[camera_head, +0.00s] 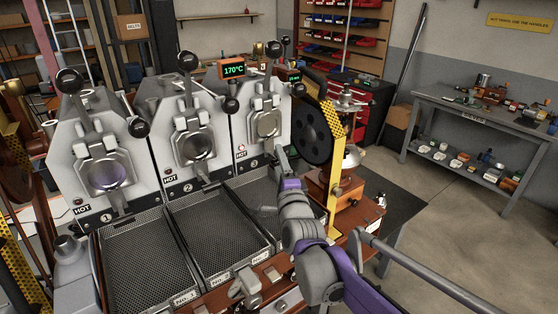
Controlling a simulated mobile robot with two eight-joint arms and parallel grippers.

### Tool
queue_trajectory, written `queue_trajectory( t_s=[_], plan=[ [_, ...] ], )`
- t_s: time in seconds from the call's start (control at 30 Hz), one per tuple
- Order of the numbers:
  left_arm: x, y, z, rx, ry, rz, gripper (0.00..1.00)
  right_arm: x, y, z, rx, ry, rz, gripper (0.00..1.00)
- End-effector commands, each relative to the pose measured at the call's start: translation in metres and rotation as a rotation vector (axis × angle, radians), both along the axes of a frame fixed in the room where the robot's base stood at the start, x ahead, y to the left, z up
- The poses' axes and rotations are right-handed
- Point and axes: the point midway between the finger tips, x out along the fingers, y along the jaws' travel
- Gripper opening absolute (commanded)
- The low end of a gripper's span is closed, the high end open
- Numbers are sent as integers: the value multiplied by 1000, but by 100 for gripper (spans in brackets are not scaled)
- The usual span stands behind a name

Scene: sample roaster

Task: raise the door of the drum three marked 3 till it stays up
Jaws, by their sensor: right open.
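Drum three is the rightmost of the three white roaster fronts; its small metal door (266,123) looks down over the opening, like the other two doors. Its number plate (255,163) is small, below the door. My right gripper (281,156) is at the end of the grey and purple arm that comes up from the lower right. It is open, just below and right of the door, seen from behind. Its fingertips are small and partly hidden, and I cannot tell if they touch the door. My left gripper is not in view.
Drum one door (103,173) and drum two door (194,145) are to the left, beside HOT labels. A black perforated disc (311,130) and yellow guard (333,165) stand just right.

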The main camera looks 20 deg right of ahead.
Motion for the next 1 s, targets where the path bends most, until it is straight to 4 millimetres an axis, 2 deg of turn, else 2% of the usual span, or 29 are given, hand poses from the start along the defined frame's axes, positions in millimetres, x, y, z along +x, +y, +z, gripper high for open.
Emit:
queue_trajectory(
  t_s=[0.27,0.5,0.57,1.0],
  plan=[
    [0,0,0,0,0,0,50,1,0,0,0,0,0,53],
    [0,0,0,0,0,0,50,1,0,0,0,0,0,10],
    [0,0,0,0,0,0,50,1,0,0,0,0,0,0],
    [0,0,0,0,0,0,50,1,0,1,0,-2,0,0]
  ],
)
